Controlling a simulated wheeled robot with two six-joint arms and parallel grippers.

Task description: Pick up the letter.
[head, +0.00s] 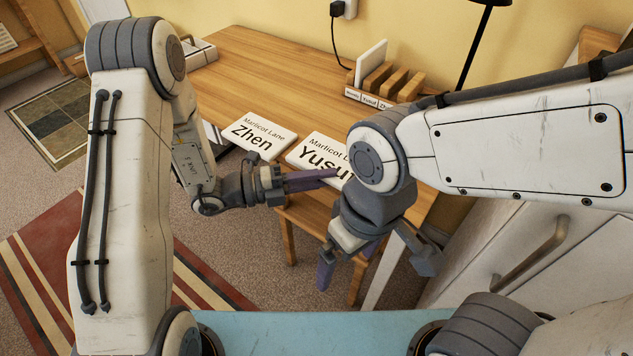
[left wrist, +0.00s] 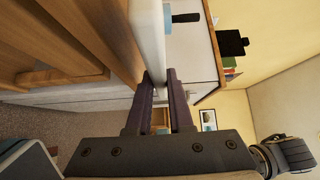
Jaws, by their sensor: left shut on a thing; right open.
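A white letter (head: 308,149) reading "Marlicot Lane" and "Yusu", its end hidden behind my right arm, lies at the front edge of the wooden table. My left gripper (head: 318,178) is shut on this letter's near edge; in the left wrist view the white slab (left wrist: 151,40) runs between the purple fingers (left wrist: 165,95). I cannot tell whether it is clear of the tabletop. Another white letter (head: 262,136), reading "Marlicot Lane Zhen", lies flat to its left. My right gripper (head: 348,260) is open and empty, lower and in front of the table.
A wooden sorter (head: 388,88) with name labels stands at the table's back right, with a white upright piece (head: 371,60) in its left slot. A black lamp stem (head: 474,45) rises nearby. A white cabinet with a handle (head: 532,253) is at right.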

